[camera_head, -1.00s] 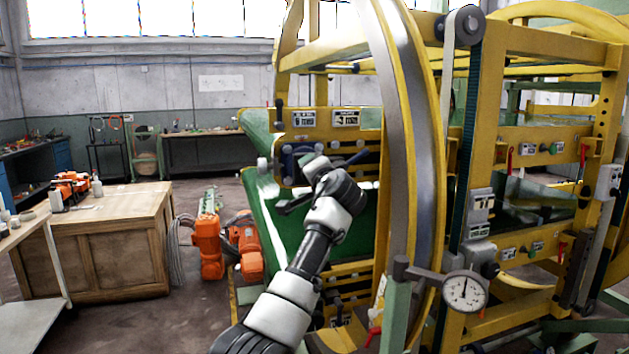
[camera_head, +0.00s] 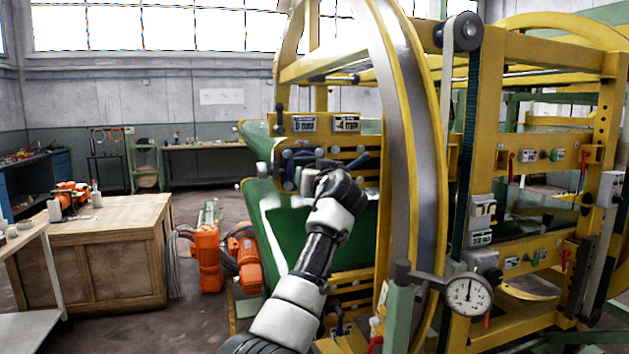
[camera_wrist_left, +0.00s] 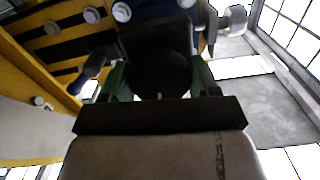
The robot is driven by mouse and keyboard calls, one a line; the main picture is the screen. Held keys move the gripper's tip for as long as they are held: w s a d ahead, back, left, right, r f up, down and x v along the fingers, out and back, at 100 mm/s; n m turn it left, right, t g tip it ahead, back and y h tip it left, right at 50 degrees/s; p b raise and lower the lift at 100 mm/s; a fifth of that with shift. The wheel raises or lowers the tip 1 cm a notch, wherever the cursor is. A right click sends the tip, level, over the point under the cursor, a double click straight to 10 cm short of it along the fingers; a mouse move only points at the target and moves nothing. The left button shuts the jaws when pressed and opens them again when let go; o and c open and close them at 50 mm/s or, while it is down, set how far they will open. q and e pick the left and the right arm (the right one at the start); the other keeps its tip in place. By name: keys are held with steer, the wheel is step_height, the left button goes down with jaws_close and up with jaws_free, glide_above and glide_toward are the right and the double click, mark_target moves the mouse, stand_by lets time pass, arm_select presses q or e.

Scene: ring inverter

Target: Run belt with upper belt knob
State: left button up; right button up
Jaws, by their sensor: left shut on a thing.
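My left arm reaches up to the yellow ring inverter frame (camera_head: 318,84) in the head view. My left gripper (camera_wrist_left: 158,78) is shut on a dark round knob (camera_wrist_left: 160,72), which I take for the upper belt knob; its shape is dim in the wrist view. The green fingers sit on either side of it. In the head view the hand hides the grip. The upper green belt (camera_head: 254,136) and the lower green belt (camera_head: 300,225) show behind the arm. My right gripper is not in view.
A curved metal ring (camera_head: 417,150) stands close right of my arm. A dial gauge (camera_head: 467,295) is at lower right. A blue handle (camera_head: 357,161) juts out beside the hand.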

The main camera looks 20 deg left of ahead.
arm_select(q)
steer(key=n, duration=0.5)
steer(key=shift+f, duration=0.15)
steer(key=shift+n, duration=0.3)
stand_by(0.3)
steer(key=o, duration=0.9)
steer(key=shift+o, duration=0.2)
steer(key=shift+d+b, duration=0.1)
steer(key=shift+b, duration=0.2)
steer(key=b+v, duration=0.3)
steer(key=v, duration=0.7)
steer(key=shift+s+d+b, duration=0.25)
steer(key=shift+s+b, duration=0.05)
steer(key=shift+b, duration=0.05)
